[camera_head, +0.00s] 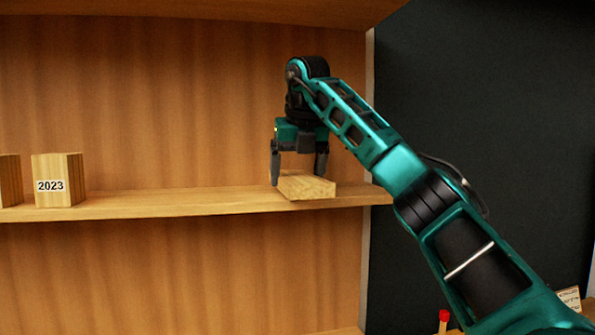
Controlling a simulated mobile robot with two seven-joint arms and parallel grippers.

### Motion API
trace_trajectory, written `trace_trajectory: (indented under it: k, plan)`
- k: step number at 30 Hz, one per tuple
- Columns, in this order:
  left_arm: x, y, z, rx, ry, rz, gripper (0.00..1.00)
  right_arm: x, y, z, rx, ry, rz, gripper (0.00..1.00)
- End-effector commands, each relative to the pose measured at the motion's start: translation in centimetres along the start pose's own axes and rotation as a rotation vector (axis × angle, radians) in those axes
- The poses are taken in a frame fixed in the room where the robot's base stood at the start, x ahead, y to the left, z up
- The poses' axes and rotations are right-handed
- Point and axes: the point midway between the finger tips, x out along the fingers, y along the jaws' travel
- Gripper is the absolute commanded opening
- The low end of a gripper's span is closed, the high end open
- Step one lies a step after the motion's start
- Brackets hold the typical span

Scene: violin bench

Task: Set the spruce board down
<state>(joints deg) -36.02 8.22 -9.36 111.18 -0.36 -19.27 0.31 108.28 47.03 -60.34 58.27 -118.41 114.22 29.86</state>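The spruce board (307,187) is a short, pale wooden block at the right end of the middle shelf (150,204). It lies flat, its end face towards me at the shelf's front edge. My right gripper (298,174) points down over the board's far part. One finger is along its left side and the other at its right side, with its tip partly hidden behind the board. The fingers look closed on it, about one board width apart. I cannot tell whether the board's underside fully touches the shelf. My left gripper is out of view.
A wooden block labelled 2023 (58,181) stands on the shelf at the left, with another block (10,180) beside it. The shelf between them and the board is clear. A side panel (368,110) bounds the shelf at the right. A red-topped object (443,318) is low right.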

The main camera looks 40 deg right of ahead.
Motion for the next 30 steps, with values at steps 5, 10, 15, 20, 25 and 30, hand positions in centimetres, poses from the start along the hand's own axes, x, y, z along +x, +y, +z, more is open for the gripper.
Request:
trace_trajectory:
  k: [5,10,15,20,25,30]
  plan:
    - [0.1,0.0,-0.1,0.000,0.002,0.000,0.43,0.0,0.0,0.0,0.000,-0.001,0.000,0.41]
    - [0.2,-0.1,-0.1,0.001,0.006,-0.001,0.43,0.2,0.0,-0.1,0.000,-0.001,0.000,0.41]
    - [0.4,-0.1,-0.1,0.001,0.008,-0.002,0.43,0.6,0.0,-0.2,0.000,-0.001,0.000,0.41]
    - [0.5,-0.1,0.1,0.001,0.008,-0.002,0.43,0.9,0.0,-0.4,0.000,-0.001,0.000,0.41]
    - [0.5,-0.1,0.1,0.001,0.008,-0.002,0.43,0.9,0.0,-0.4,0.000,-0.001,0.000,0.94]
    - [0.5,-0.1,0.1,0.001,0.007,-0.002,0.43,0.9,0.0,-0.4,0.000,0.000,0.000,1.00]
